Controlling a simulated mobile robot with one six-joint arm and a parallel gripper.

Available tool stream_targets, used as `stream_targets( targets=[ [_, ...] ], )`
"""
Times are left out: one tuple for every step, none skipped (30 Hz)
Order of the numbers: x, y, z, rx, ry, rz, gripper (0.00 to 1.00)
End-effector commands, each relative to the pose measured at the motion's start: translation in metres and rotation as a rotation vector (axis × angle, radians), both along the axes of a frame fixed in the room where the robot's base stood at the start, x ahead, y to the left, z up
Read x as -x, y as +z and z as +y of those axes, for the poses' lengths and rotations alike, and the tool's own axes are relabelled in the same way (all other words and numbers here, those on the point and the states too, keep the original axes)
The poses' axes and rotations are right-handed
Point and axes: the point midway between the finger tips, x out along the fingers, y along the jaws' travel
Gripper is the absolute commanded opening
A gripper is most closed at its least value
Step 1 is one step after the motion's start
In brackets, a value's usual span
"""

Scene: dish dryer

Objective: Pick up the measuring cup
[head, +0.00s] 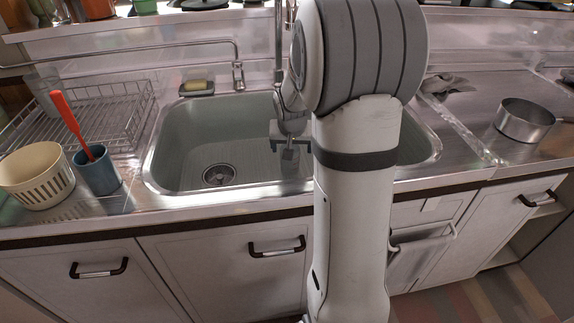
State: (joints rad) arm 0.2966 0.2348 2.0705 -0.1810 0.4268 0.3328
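I cannot pick out a measuring cup for certain. A clear, glass-like vessel (44,88) stands at the back left by the dish rack; it is small and faint, and I cannot tell if it has measuring marks. My gripper (289,158) hangs over the sink, far to the right of that vessel and touching nothing that I can see. It is small and partly hidden by my arm, so I cannot tell if its fingers are open or shut.
A wire dish rack (113,118), a cream slotted basket (36,178) and a blue cup (97,172) with a red utensil (68,118) stand left of the sink (185,150). A metal pot (522,124) and a grey cloth (448,84) lie right. The right counter is mostly clear.

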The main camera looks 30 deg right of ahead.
Motion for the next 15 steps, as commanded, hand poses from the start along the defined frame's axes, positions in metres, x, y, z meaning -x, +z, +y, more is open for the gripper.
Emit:
stream_targets(
  targets=[
    [-0.002, -0.007, -0.001, 0.0, 0.001, 0.003, 0.79],
    [-0.003, -0.01, -0.001, 0.0, 0.001, 0.003, 0.79],
    [-0.004, -0.013, -0.001, -0.001, 0.001, 0.002, 0.79],
    [-0.005, -0.015, -0.001, -0.001, 0.001, 0.002, 0.79],
    [-0.006, -0.017, -0.001, 0.0, 0.001, 0.001, 0.79],
    [-0.007, -0.02, -0.001, 0.0, 0.001, 0.001, 0.79],
    [-0.008, -0.024, -0.001, -0.001, 0.001, 0.002, 0.79],
    [-0.009, -0.029, -0.001, -0.001, 0.001, 0.003, 0.79],
    [-0.012, -0.035, 0.0, -0.001, 0.001, 0.004, 0.79],
    [-0.013, -0.04, 0.0, -0.001, 0.001, 0.004, 0.79],
    [-0.015, -0.045, 0.0, -0.001, 0.002, 0.003, 0.79],
    [-0.017, -0.05, -0.002, -0.001, 0.001, 0.003, 0.79],
    [-0.019, -0.053, -0.003, -0.001, 0.001, 0.002, 0.79],
    [-0.02, -0.056, -0.003, -0.001, 0.001, 0.002, 0.79],
    [-0.021, -0.058, -0.004, -0.001, 0.001, 0.002, 0.79]
  ],
)
